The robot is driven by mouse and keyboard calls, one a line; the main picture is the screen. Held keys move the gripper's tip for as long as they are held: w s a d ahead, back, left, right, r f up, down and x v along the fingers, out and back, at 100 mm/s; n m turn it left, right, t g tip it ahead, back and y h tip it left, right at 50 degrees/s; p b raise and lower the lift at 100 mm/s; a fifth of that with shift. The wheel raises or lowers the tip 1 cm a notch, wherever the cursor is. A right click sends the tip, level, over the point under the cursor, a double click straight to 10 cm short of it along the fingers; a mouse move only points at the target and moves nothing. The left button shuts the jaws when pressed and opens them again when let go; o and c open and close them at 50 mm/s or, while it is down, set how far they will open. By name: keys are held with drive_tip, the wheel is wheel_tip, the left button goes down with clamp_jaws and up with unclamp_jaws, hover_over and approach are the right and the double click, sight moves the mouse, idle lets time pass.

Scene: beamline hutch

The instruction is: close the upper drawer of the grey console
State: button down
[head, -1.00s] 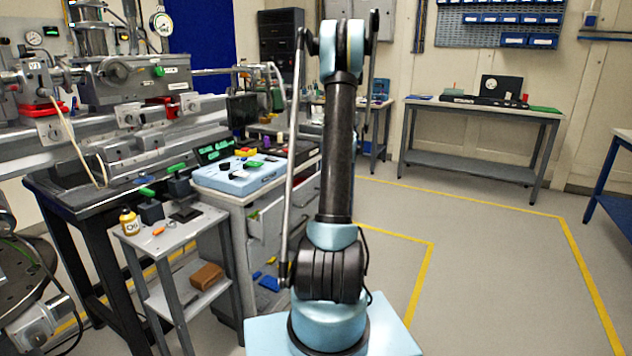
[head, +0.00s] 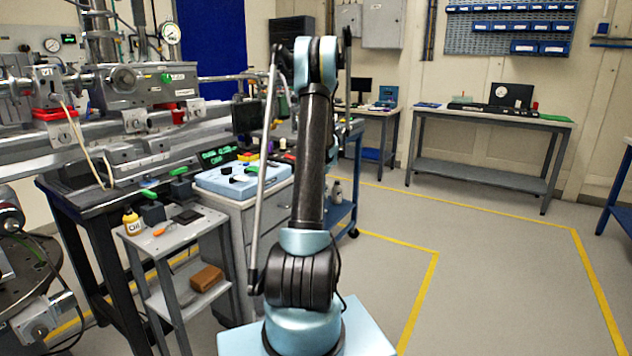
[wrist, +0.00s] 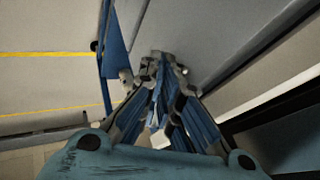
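The grey console (head: 232,232) stands left of my arm in the head view, with a pale blue box on its top. Its visible drawer fronts (head: 281,214) look flush with the body, and no drawer is seen standing out. My arm and its side rod cover part of the front. My gripper is hidden behind my arm in the head view. In the wrist view my gripper (wrist: 166,66) has its fingertips drawn together with nothing seen between them. They are close to a plain light grey panel (wrist: 215,40); contact cannot be told.
A small grey stand (head: 180,232) with an amber bottle and a brown block is left of the console. A blue cart (head: 350,190) stands beyond it to the right. A grey bench (head: 485,175) is at the back. The floor at right is clear.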

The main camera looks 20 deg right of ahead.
drive_tip(key=shift+w+a, duration=0.1)
drive_tip(key=shift+a, duration=0.1)
drive_tip(key=s+d+r, duration=0.2)
drive_tip(key=s+r, duration=0.6)
drive_tip(key=s, duration=0.1)
drive_tip(key=shift+s+d, duration=0.2)
drive_tip(key=shift+d, duration=0.05)
drive_tip(key=s+a+r+n+g+y, duration=0.1)
drive_tip(key=s+a+r+n, duration=0.15)
drive_tip(key=s+a, duration=0.95)
drive_tip(key=s+a+r+n+g, duration=0.25)
drive_tip(key=s+a, duration=0.65)
drive_tip(key=a, duration=0.5)
drive_tip(key=s+a+f+n+g, duration=0.1)
drive_tip(key=s+a+f, duration=0.3)
drive_tip(key=s, duration=0.9)
drive_tip(key=s+a+f+n, duration=0.3)
drive_tip(key=s+a+f, duration=0.1)
drive_tip(key=s, duration=0.9)
drive_tip(key=shift+a+f+n+g+h, duration=0.3)
drive_tip(key=shift+f+g+h, duration=0.1)
drive_tip(key=shift+f, duration=0.3)
